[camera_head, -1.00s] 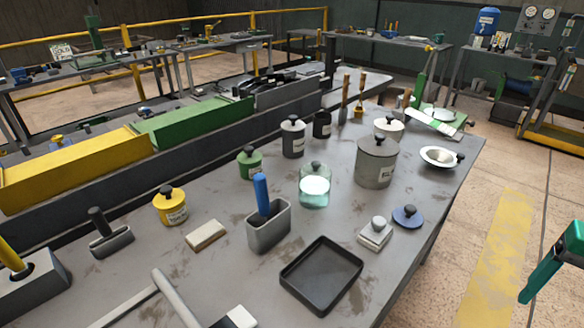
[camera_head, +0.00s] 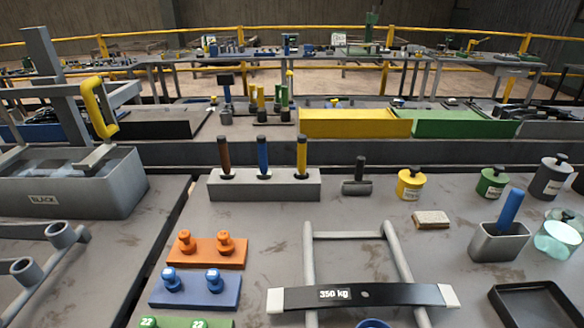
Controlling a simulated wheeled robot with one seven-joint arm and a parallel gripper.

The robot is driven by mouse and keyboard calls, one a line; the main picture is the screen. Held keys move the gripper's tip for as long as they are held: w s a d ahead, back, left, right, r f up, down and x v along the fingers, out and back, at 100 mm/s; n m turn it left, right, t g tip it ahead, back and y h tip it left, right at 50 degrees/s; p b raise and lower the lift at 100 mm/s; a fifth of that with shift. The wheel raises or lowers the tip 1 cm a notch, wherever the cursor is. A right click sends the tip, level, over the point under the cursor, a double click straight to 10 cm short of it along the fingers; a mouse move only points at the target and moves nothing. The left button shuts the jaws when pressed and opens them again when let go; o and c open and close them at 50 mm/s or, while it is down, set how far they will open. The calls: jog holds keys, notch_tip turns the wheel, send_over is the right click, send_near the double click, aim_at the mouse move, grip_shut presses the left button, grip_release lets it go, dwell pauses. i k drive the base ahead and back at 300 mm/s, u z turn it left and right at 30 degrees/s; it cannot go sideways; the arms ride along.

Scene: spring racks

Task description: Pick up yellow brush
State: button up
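A grey block (camera_head: 262,187) stands on the workbench in the head view, left of the middle. Three handles stand upright in its holes: a brown one (camera_head: 225,157), a blue one (camera_head: 262,155) and a yellow one (camera_head: 302,157) at the right end. The yellow handle appears to be the yellow brush; its lower part is hidden inside the block. My gripper is not in view.
A weight bar marked 350 kg (camera_head: 365,296) lies across a grey frame in front. A small dark-handled tool (camera_head: 357,180) stands right of the block. Orange (camera_head: 205,254) and blue (camera_head: 197,290) pegged plates lie front left. A grey bin (camera_head: 70,190) is at the left.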

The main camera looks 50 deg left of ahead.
aim_at(302, 140)
jog(key=u, duration=2.7)
jog(key=k, duration=1.35)
jog(key=z, duration=0.65)
jog(key=i, duration=1.15)
jog(key=u, duration=0.05)
